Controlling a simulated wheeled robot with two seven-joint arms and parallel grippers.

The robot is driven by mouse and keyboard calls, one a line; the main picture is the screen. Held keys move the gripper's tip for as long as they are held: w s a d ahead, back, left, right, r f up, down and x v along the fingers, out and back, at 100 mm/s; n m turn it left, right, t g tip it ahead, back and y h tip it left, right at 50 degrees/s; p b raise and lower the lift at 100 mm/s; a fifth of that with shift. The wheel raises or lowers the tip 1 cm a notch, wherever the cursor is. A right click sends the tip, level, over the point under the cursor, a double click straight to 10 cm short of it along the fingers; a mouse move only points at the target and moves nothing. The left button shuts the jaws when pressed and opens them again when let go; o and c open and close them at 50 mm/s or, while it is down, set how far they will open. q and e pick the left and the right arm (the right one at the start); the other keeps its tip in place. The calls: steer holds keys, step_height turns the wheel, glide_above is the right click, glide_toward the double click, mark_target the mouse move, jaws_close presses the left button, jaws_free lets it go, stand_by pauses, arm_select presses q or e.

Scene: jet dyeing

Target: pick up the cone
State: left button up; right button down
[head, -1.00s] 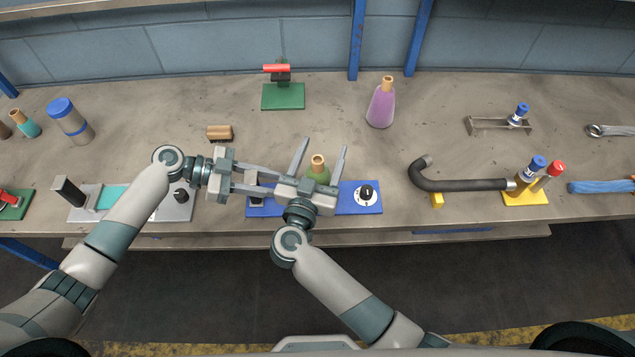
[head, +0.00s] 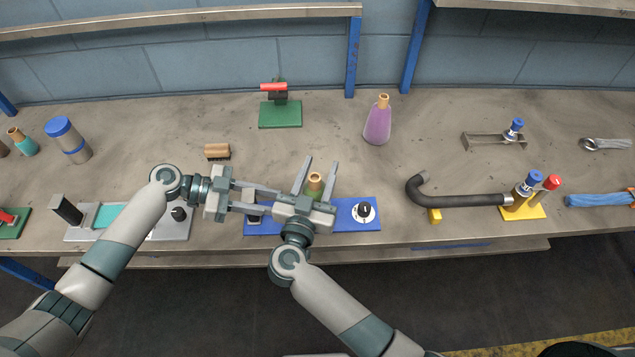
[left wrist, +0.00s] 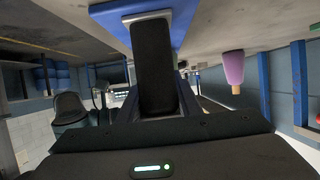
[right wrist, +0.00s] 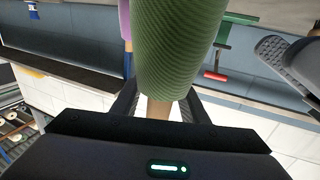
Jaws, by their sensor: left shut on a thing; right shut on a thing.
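The green cone (head: 314,188) with its tan tip stands upright at the blue base (head: 340,216) in the head view. My right gripper (head: 319,165) is shut on it, with one finger on each side. A purple cone (head: 377,124) stands apart, further back.
A brush (head: 217,151) and a green stand with a red handle (head: 280,112) lie behind the grippers. A grey device (head: 160,228) is left of the blue base. A dark curved hose (head: 455,200) lies to the right. The bench between the purple cone and hose is clear.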

step_height(320, 180, up, 10)
stand_by(0.6)
arm_select(q)
steer(key=o, duration=1.2)
steer(key=shift+c, duration=0.2)
steer(key=v, duration=1.2)
steer(key=shift+f, duration=0.1)
